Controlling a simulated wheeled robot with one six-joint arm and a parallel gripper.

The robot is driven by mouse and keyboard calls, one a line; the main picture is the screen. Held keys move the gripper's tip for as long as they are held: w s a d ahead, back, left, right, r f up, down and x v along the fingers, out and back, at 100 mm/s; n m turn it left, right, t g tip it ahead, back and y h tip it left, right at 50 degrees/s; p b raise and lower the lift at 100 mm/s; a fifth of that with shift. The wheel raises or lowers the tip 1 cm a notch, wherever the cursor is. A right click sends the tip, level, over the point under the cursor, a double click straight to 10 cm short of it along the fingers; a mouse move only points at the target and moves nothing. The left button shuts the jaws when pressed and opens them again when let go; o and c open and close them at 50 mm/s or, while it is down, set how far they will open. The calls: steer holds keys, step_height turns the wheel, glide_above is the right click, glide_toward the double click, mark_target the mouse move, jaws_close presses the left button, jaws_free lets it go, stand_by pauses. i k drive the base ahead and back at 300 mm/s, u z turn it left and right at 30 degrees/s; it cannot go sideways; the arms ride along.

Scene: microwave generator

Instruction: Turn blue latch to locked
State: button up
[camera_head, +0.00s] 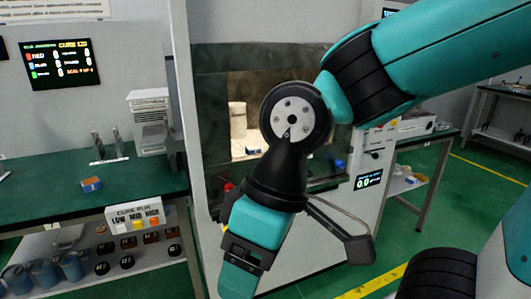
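A small blue part (340,165), which looks like the blue latch, sits at the lower right of the machine's window (250,120). It is partly beside my arm and too small to tell which way it is turned. A red part (228,187) sits at the lower left of the same window. My gripper (238,279) hangs down at the bottom centre, in front of the machine and below and left of the blue part, apart from it in the picture. Its fingertips are not clearly seen, so I cannot tell whether it is open or shut. My arm hides much of the machine front.
A small display (368,181) is right of the window. A side table (425,138) stands farther right. Green floor (440,215) is open there.

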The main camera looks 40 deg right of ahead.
mark_target(339, 165)
steer(key=z, duration=1.3)
steer(key=k, duration=0.6)
steer(key=z, duration=0.55)
steer(key=i, duration=1.35)
steer(key=u, duration=0.85)
